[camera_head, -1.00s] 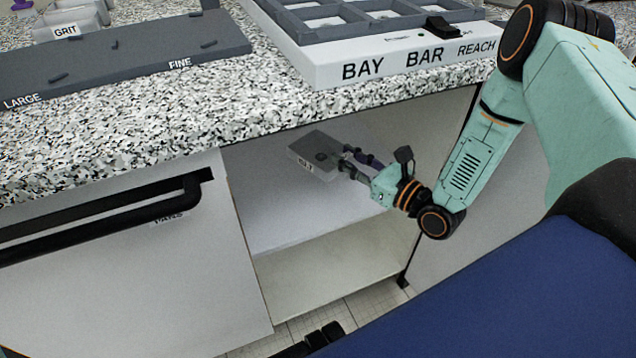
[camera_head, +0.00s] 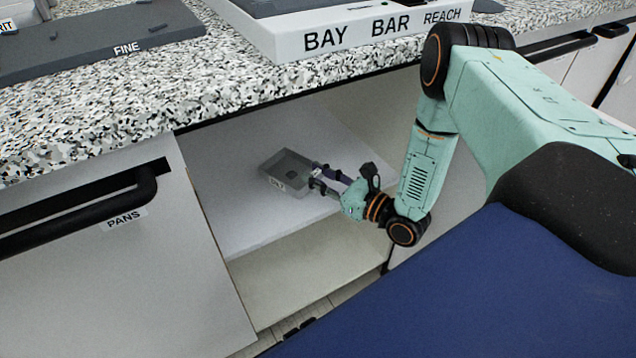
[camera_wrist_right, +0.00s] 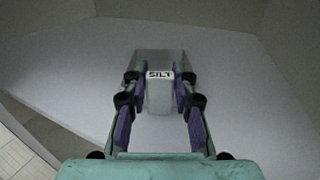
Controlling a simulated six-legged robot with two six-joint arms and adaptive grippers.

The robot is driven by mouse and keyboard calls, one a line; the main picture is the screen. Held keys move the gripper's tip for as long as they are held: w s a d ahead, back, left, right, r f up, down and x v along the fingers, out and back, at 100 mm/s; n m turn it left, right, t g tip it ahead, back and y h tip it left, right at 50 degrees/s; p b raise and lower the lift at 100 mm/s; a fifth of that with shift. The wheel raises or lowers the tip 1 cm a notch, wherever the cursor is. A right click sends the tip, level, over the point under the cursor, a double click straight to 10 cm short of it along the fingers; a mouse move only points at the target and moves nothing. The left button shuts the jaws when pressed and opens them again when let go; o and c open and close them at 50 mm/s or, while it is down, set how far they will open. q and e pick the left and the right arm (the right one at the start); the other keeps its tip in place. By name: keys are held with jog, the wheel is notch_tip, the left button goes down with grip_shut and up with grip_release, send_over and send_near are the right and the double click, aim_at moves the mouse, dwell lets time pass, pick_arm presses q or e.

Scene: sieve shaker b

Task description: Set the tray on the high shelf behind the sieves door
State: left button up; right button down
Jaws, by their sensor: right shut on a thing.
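The small grey tray (camera_head: 288,172) is inside the open cupboard, over the upper white shelf (camera_head: 235,213). In the right wrist view the tray (camera_wrist_right: 160,60) carries a label reading SILT and lies between my fingers. My right gripper (camera_head: 318,178) is shut on the tray's near side; the right wrist view shows its two fingers (camera_wrist_right: 160,100) on either side. I cannot tell whether the tray's underside touches the shelf. My left gripper is not in view.
A speckled counter (camera_head: 110,110) overhangs the cupboard opening. A lower shelf (camera_head: 300,275) lies beneath. The white BAY BAR REACH box (camera_head: 330,40) sits on the counter.

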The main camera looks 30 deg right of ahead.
jog(key=shift+w+f, duration=0.15)
jog(key=shift+f, duration=0.6)
jog(key=shift+r, duration=0.1)
jog(key=c, duration=1.5)
grip_release()
jog(key=shift+b, duration=0.3)
jog(key=shift+c, duration=0.2)
jog(key=o, duration=0.5)
jog(key=shift+c, duration=0.2)
